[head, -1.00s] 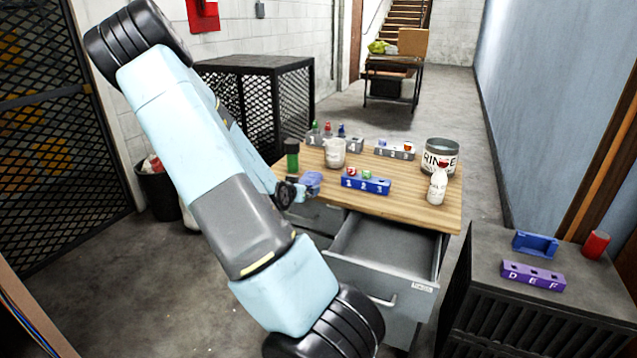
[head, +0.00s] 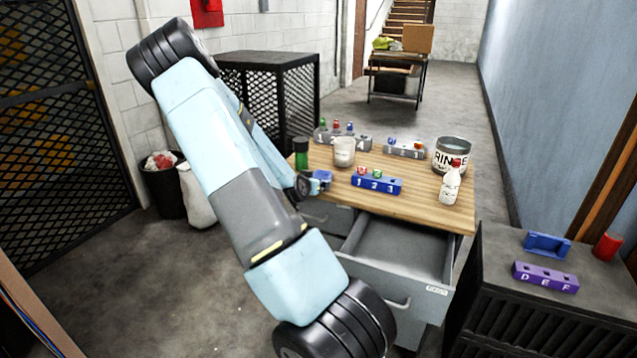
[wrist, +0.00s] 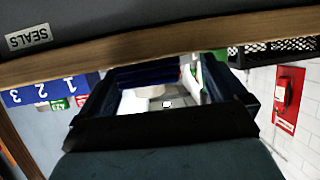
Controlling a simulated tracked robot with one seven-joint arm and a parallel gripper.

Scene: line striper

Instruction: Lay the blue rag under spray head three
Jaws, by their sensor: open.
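My gripper (head: 319,182) is at the left edge of the wooden tabletop, partly hidden by my arm. In the wrist view my gripper (wrist: 160,75) shows its two dark fingers apart. A small blue patch (head: 323,174), possibly the blue rag, shows right at the gripper; I cannot tell whether it is between the fingers. A dark blue area (wrist: 148,74) also shows between the fingers in the wrist view. A blue rack marked 1 2 3 (head: 377,185) stands on the tabletop to the right, with red and green pieces in it. No spray head three is clearly identifiable.
On the wooden top (head: 420,204) stand a green-and-black cylinder (head: 301,154), a white cup (head: 344,152), grey racks (head: 404,149), a RINSE can (head: 453,155) and a white bottle (head: 450,186). An open drawer (head: 402,246) juts out in front. A dark cabinet with a purple rack (head: 545,278) stands right.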

